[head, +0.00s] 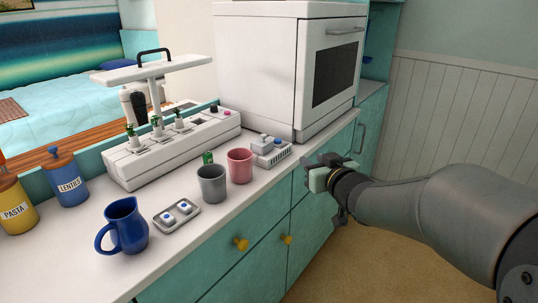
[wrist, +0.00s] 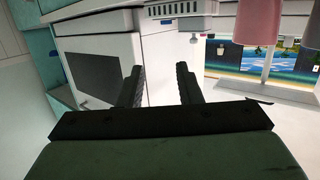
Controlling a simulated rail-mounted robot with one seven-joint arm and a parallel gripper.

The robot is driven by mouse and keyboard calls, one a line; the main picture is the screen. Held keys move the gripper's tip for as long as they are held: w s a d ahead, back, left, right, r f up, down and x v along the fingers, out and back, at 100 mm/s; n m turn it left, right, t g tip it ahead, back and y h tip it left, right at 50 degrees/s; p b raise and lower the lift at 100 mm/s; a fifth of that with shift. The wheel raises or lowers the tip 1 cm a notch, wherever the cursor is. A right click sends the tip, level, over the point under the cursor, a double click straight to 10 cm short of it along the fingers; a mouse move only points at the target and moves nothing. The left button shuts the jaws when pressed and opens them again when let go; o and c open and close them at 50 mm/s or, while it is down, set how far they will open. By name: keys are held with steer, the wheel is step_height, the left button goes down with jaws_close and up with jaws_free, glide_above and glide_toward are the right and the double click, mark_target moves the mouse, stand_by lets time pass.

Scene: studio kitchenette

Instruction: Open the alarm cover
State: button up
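A small white-grey box with a slotted front (head: 271,152) sits on the counter in the head view, right of the pink cup; it looks like the alarm. A raised light-grey piece (head: 263,142) on its top may be the cover, and it looks closed. The slotted box also shows cut off at the top of the wrist view (wrist: 175,10). My gripper (head: 322,174) is right of the box, beyond the counter's front edge and apart from it. In the wrist view its two fingers (wrist: 159,88) are spread with nothing between them.
A pink cup (head: 240,165) and a grey cup (head: 212,183) stand left of the box. A white oven (head: 287,70) stands close behind it. A long white unit with valves (head: 175,146) lies farther left. Yellow-knobbed cabinet fronts (head: 258,268) run below the counter.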

mark_target(265, 135)
steer(key=w+a+y+b, duration=0.1)
steer(key=w+a, duration=0.3)
steer(key=w, duration=0.1)
steer(key=w+a+n+y+b, duration=0.1)
steer(key=w+a, duration=0.4)
steer(key=w+a+n+y+b, duration=0.1)
steer(key=w+a+y, duration=0.1)
steer(key=w+a, duration=0.2)
steer(key=shift+w+a+f, duration=0.25)
steer(key=shift+w, duration=0.15)
jaws_close()
